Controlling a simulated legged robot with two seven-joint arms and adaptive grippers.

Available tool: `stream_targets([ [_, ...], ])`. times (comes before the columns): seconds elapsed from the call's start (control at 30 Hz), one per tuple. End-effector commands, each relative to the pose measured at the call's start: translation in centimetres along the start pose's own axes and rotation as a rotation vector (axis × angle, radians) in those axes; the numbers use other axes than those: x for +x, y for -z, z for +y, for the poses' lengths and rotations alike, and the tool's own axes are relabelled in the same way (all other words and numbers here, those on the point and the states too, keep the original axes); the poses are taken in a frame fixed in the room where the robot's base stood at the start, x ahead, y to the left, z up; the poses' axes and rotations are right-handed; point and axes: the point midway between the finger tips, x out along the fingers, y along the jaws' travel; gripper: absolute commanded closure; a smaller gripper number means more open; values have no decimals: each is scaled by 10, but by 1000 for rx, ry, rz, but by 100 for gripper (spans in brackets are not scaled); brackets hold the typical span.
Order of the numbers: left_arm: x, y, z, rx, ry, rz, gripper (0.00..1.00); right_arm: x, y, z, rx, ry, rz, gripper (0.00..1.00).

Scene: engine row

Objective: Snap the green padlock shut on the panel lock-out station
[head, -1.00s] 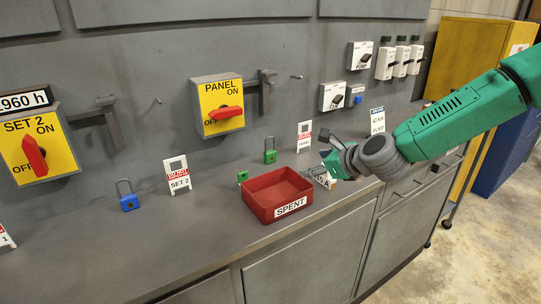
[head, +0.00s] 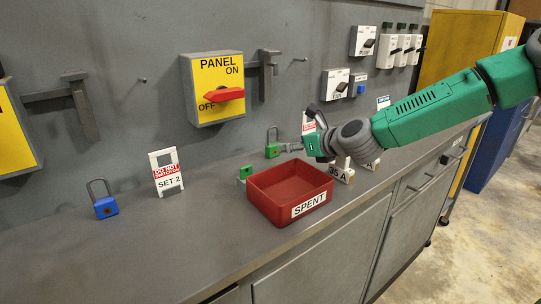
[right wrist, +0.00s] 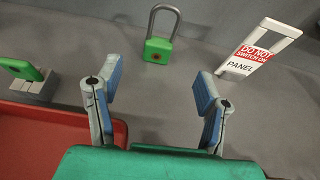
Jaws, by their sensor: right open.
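The green padlock (head: 272,150) stands upright on the bench against the wall, its grey shackle up. It also shows in the right wrist view (right wrist: 158,50), ahead of the fingers and apart from them. I cannot tell whether its shackle is latched. My right gripper (head: 293,147) is open and empty, just right of the padlock; its two fingers also show in the right wrist view (right wrist: 155,97). The yellow PANEL switch (head: 213,88) is on the wall above, its red handle near level, with a grey hasp-like bracket (head: 267,68) at its right. My left gripper is out of view.
A red SPENT tray (head: 258,206) sits in front of the padlock. A second green piece (head: 245,171) on a grey block is beside it. A PANEL tag (right wrist: 250,52) stands right of the padlock. A SET 2 tag (head: 166,172) and blue padlock (head: 105,206) stand left.

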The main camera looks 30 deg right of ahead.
Motion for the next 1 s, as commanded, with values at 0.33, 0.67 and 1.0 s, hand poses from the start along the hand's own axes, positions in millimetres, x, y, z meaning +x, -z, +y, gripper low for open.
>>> stream_targets([
  [0.33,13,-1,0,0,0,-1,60,63,10,-10,8,0,9,38],
  [0.67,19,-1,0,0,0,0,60,96,5,2,-2,-1,8,38],
  [1.0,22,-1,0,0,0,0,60,116,2,0,7,-2,2,38],
])
